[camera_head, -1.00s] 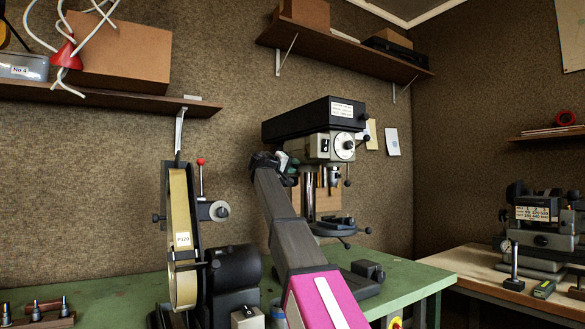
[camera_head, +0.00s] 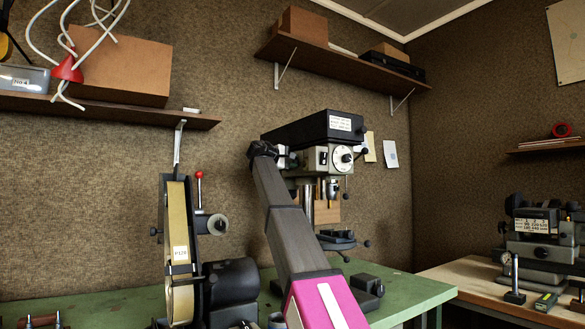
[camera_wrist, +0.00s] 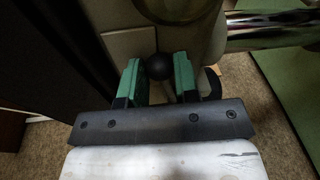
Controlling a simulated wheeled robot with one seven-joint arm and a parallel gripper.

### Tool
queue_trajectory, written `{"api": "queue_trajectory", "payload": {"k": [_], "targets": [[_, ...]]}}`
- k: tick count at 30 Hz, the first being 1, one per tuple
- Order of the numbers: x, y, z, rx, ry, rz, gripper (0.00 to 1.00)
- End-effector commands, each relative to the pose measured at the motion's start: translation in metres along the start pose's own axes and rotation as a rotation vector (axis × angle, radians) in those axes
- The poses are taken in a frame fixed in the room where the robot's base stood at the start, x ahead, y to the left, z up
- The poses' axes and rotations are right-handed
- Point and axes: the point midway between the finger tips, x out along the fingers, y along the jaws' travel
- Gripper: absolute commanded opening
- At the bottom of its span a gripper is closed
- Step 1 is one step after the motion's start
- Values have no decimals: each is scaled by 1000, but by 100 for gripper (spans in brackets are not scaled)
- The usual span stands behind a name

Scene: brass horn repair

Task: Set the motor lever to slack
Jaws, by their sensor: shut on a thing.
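The drill press (camera_head: 312,129) stands on the green bench, with a black belt cover on top and a white dial (camera_head: 342,157) on its front. In the wrist view, a black ball knob (camera_wrist: 158,67), seemingly the motor lever's end, sits between the green fingers of my gripper (camera_wrist: 157,75). My gripper is shut on this knob, beside the pale drill head. The lever's shaft is hidden behind the knob and fingers. In the head view my wrist is at the left side of the drill head, and the fingers are mostly hidden.
A belt sander (camera_head: 180,250) with a red-knobbed lever (camera_head: 199,177) stands left of my arm. A shelf (camera_head: 335,68) is above the drill press. The green bench (camera_head: 405,290) is partly clear at the right. Another machine (camera_head: 540,235) stands on a wooden table.

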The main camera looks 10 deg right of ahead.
Motion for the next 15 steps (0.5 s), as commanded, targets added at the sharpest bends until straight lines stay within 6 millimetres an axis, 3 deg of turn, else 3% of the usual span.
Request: {"api": "queue_trajectory", "payload": {"k": [15], "targets": [[-1, 10, -2, -90, -8, -13, 0]]}}
